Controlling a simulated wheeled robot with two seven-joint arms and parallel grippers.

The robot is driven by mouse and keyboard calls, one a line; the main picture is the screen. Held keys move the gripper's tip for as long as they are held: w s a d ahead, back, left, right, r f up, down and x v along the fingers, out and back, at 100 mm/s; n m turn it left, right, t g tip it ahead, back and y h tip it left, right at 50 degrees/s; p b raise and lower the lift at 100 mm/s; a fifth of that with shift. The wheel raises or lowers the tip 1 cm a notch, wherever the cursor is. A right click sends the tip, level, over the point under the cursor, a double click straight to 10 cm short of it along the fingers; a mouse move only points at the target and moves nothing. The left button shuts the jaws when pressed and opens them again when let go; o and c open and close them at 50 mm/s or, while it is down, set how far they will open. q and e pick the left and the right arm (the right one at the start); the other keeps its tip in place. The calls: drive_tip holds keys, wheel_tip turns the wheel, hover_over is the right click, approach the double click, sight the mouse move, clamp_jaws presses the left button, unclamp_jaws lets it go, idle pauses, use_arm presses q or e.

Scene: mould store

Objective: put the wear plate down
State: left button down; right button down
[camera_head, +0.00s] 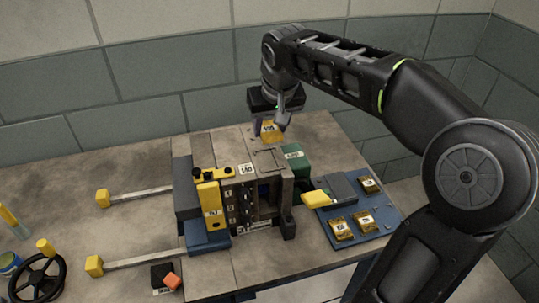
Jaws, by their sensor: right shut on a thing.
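My right gripper (271,122) reaches in from the right on its black arm and points down at the back of the mould. It is shut on a small gold wear plate (272,132) with a dark label. The plate is above or just behind the mould's top; I cannot tell whether it touches anything. My left gripper is not in view.
The grey mould block (265,171) stands mid-table with a yellow bracket (209,198) and a green block (294,158). A yellow-handled tool (318,199) lies by the tray. Two yellow-ended rails (145,256) (140,193) extend left. A black handwheel (38,278) is front left.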

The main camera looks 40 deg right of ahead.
sight(272, 134)
drive_tip(key=shift+f, duration=2.2)
drive_tip(key=shift+f, duration=1.9)
drive_tip(key=shift+f, duration=0.2)
drive_tip(key=c, duration=0.7)
unclamp_jaws()
